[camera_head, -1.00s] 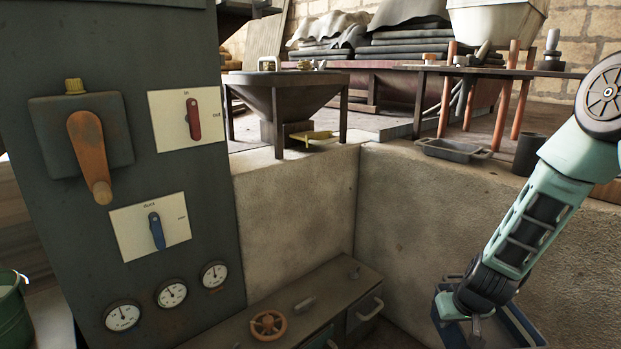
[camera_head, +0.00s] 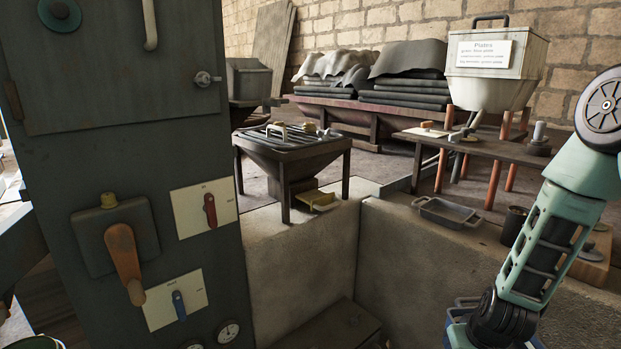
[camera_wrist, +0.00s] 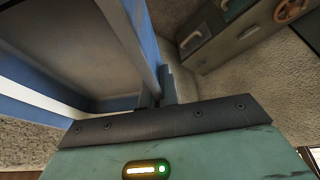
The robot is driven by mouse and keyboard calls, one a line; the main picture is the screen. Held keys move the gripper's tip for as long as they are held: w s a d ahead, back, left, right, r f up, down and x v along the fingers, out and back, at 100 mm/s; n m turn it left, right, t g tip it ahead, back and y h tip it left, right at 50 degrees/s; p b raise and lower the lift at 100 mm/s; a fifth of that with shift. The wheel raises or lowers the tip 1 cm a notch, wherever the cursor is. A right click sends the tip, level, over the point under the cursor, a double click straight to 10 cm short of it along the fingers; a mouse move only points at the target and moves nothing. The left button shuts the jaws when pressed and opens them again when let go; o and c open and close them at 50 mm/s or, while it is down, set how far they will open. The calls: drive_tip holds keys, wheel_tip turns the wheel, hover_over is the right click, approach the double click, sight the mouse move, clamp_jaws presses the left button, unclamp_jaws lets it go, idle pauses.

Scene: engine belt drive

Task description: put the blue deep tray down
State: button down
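The blue deep tray (camera_wrist: 60,108) fills the left of the wrist view, and its blue wall runs up to the top edge. My gripper (camera_wrist: 160,92) is shut on that wall, with a dark finger on its right side. In the head view only small blue parts of the tray (camera_head: 460,338) show at the bottom edge, beside my wrist; the rest is cut off. The tray hangs from my gripper in front of the concrete wall. Its underside is hidden.
A grey metal tray (camera_head: 446,213) and a dark cup (camera_head: 514,223) stand on the concrete ledge (camera_head: 400,215). A control cabinet (camera_head: 120,165) blocks the left. A low drawer unit (camera_head: 335,328) lies below; it also shows in the wrist view (camera_wrist: 225,38).

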drive_tip(key=w+r+p+v, duration=0.1)
drive_tip(key=w+p+v, duration=0.1)
drive_tip(key=p+v, duration=1.4)
drive_tip(key=shift+r, duration=0.35)
